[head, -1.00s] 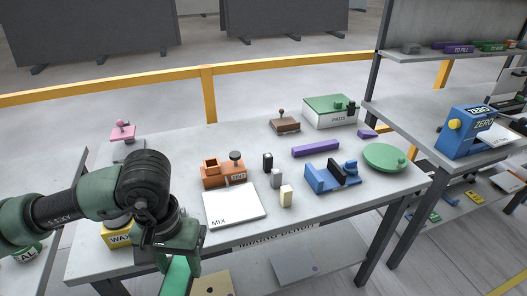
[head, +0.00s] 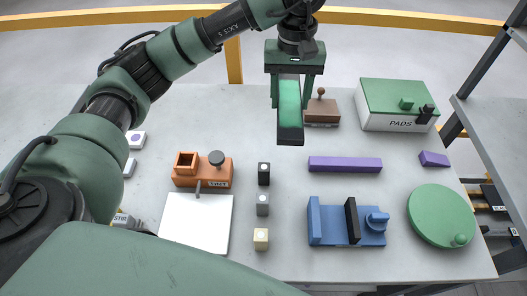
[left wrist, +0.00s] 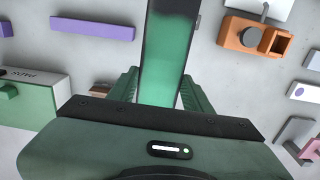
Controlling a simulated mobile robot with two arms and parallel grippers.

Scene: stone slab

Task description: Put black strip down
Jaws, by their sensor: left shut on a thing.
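My left gripper (head: 291,96) is shut on a long strip (head: 290,136), black at its end and sides with a green face. The strip hangs out of the jaws toward the front of the bench, and its height above the top is hard to tell. In the left wrist view the green strip (left wrist: 168,60) runs up between the fingers, with its black end at the top edge. My right gripper is not in view.
The grey bench (head: 275,205) has free room below the strip. Near it are a purple bar (head: 345,164), a brown stamp (head: 321,110), a blue clamp holder (head: 330,225), small blocks (head: 263,203), an orange tint holder (head: 187,178), a PADS box (head: 385,120) and a green disc (head: 440,212).

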